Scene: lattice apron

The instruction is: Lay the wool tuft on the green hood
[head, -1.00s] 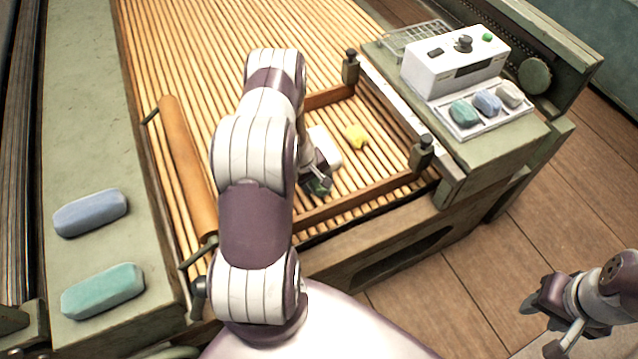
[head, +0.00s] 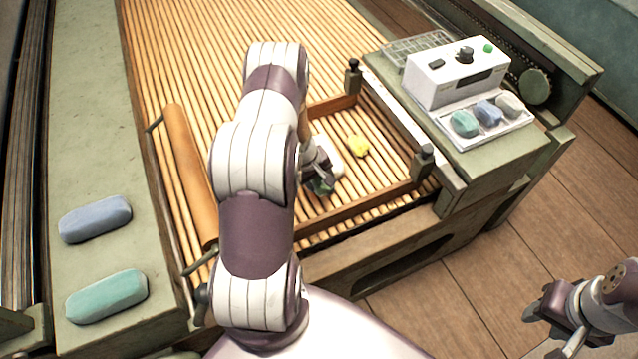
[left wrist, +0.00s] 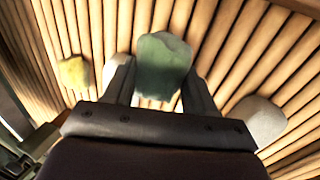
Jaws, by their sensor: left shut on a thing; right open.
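My left gripper (head: 322,185) is shut on a green wool tuft (left wrist: 163,65), low over the wooden slats inside the brown frame. The tuft sits between both fingertips in the left wrist view; in the head view it is mostly hidden by the gripper. I cannot tell whether it touches the slats. Green-painted housings flank the slats, one on the left (head: 85,165) and one on the right (head: 490,155); I cannot tell which is the hood. My right gripper (head: 546,326) is open and empty over the floor at lower right.
A yellow tuft (head: 359,146) and pale lumps (left wrist: 258,120) lie on the slats near the left gripper. Blue (head: 95,219) and teal (head: 107,296) blocks lie on the left housing, with bare room above them. A white control box (head: 455,80) and a tray of lumps occupy the right housing.

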